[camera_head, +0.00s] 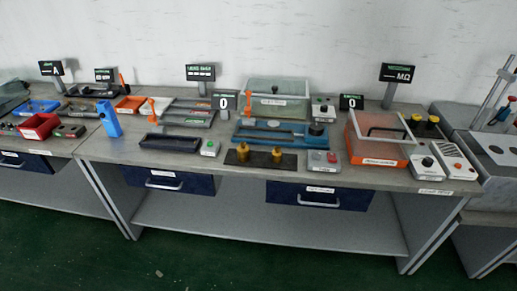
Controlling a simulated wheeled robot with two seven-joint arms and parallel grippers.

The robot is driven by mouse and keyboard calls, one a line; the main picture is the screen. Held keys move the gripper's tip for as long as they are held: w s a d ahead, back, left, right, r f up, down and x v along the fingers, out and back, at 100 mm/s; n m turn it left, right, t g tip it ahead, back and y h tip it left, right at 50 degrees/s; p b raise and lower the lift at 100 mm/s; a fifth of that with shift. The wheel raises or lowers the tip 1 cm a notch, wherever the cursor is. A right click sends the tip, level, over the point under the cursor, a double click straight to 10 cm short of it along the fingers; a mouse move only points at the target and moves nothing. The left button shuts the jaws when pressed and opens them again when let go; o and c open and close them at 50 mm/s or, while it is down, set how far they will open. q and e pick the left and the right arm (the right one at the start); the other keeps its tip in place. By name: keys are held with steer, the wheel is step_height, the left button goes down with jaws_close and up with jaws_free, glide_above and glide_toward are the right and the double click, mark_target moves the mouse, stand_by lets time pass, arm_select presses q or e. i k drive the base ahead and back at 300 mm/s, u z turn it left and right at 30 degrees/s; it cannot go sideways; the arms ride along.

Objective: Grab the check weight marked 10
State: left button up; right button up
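Two small brass weights, the left one (243,153) and the right one (277,156), stand upright and apart on a dark flat base (260,158) near the front edge of the workbench. Their markings are too small to read, so I cannot tell which one is marked 10. Neither of my grippers shows in the head view.
A blue fixture (255,132) lies behind the weights. An orange framed unit (376,152) stands farther right. Blue drawers (340,204) hang below.

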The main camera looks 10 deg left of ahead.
mark_target(243, 150)
steer(key=k, duration=0.3)
steer(key=u, duration=1.15)
steer(key=i, duration=0.65)
steer(key=z, duration=1.1)
